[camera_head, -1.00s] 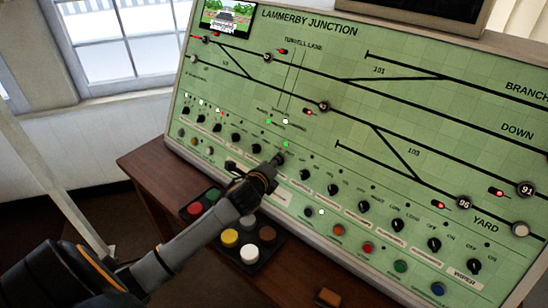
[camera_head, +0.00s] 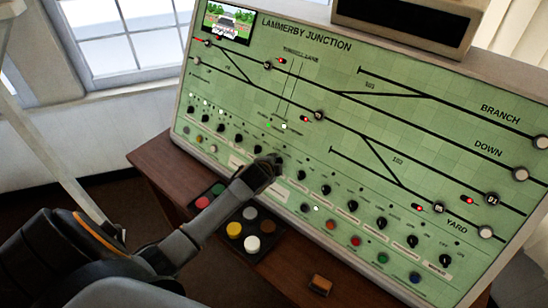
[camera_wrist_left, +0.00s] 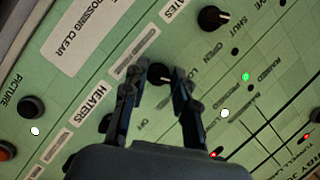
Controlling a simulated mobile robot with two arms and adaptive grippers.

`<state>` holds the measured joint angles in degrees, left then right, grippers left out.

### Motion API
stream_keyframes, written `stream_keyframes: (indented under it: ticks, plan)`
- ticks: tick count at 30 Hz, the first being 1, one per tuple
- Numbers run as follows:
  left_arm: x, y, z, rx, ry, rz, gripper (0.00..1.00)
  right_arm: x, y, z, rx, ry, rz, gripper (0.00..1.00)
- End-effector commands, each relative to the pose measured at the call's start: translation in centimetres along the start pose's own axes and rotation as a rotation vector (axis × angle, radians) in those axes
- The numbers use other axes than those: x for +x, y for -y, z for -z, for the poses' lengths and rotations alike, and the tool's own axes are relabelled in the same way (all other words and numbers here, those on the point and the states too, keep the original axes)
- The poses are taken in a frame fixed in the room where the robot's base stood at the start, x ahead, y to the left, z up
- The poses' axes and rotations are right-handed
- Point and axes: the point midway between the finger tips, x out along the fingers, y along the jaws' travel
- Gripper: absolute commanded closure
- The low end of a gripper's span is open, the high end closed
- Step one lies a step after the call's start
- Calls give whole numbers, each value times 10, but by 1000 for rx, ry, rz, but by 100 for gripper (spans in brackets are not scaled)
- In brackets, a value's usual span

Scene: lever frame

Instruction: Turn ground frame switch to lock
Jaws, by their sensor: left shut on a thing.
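The green control panel (camera_head: 300,85) is tilted in the head view and carries a row of black rotary switches. My left gripper (camera_wrist_left: 160,72) is shut on one black switch knob (camera_wrist_left: 160,78), its two fingers on either side of it. "LOCK" lettering is partly visible beside the right finger, and "OFF" is below the knob in the wrist view. In the head view the left gripper (camera_head: 268,172) covers the knob. My right gripper is out of view.
A neighbouring black knob (camera_wrist_left: 213,18) marked open and shut sits close by. A green light (camera_wrist_left: 246,76) and a white light (camera_wrist_left: 225,112) glow near the right finger. Coloured push buttons line the panel's lower edge. A button box (camera_head: 268,262) rests on the wooden desk (camera_head: 160,160).

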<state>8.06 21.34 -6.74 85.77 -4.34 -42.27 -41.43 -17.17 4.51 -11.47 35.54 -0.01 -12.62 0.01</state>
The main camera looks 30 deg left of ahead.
Motion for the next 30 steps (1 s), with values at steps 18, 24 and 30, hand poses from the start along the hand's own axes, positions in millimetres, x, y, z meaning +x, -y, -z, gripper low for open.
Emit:
stream_keyframes:
  ticks: [18,24,30]
  plan:
    - [0,0,-1,-141,1,-53,100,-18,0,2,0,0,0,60]
    - [0,0,-1,-141,1,-53,100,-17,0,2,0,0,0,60]
    - [0,0,-1,-140,1,-53,49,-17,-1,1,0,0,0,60]
